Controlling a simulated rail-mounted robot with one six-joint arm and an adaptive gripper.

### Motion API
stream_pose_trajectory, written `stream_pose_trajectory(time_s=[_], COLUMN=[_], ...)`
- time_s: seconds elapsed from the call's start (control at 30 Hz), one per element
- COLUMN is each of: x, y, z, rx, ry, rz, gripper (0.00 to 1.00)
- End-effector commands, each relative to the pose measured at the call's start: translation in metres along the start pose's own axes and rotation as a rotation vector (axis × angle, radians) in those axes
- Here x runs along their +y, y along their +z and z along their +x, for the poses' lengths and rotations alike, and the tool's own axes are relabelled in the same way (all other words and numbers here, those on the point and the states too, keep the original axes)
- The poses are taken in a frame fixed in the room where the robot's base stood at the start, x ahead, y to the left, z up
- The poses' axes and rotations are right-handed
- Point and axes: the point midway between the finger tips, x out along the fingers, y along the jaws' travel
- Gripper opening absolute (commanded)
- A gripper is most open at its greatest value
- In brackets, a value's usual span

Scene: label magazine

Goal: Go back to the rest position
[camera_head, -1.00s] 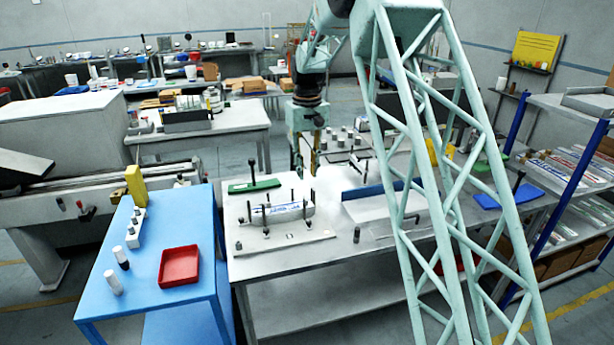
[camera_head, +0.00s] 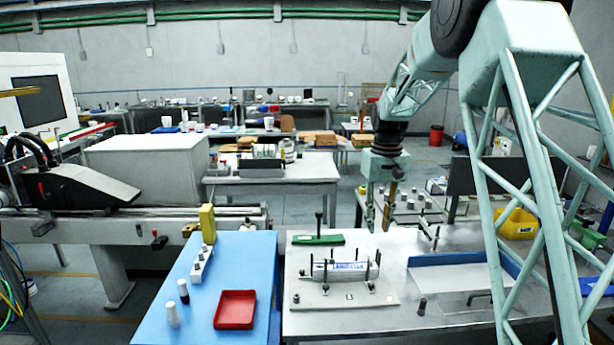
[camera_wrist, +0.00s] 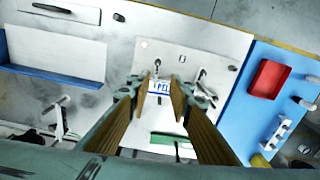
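My gripper (camera_head: 379,218) hangs from my arm above the grey metal table, behind and to the right of the label fixture. In the wrist view my gripper (camera_wrist: 156,88) shows two long brown fingers set apart with nothing between them, so it is open and empty. A pale block with blue lettering (camera_head: 345,267) sits among black posts on a light base plate (camera_head: 384,301). In the wrist view the lettering (camera_wrist: 161,86) shows beyond the gap between the fingertips.
A green tool (camera_head: 318,240) lies behind the fixture. A blue-backed tray (camera_head: 455,274) is to its right. A blue table (camera_head: 216,282) at left carries a red bin (camera_head: 235,310) and white cylinders (camera_head: 172,313). A yellow bin (camera_head: 517,225) stands at right.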

Motion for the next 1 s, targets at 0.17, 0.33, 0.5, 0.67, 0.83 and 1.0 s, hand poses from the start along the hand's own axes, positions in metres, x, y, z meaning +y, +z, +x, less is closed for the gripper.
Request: stream_pose_trajectory(time_s=[0.17,0.33,0.5,0.67,0.83,1.0], x=[-0.005,-0.009,-0.013,-0.017,-0.022,-0.026], y=[0.024,0.046,0.070,0.094,0.119,0.146], z=[-0.025,-0.047,-0.067,-0.084,-0.101,-0.116], rx=[0.016,0.031,0.045,0.059,0.074,0.089], ry=[0.002,0.004,0.006,0.008,0.009,0.011], rz=[0.005,0.011,0.017,0.022,0.027,0.032], gripper=[0.19,0.19,0.19,0.19,0.19,0.19])
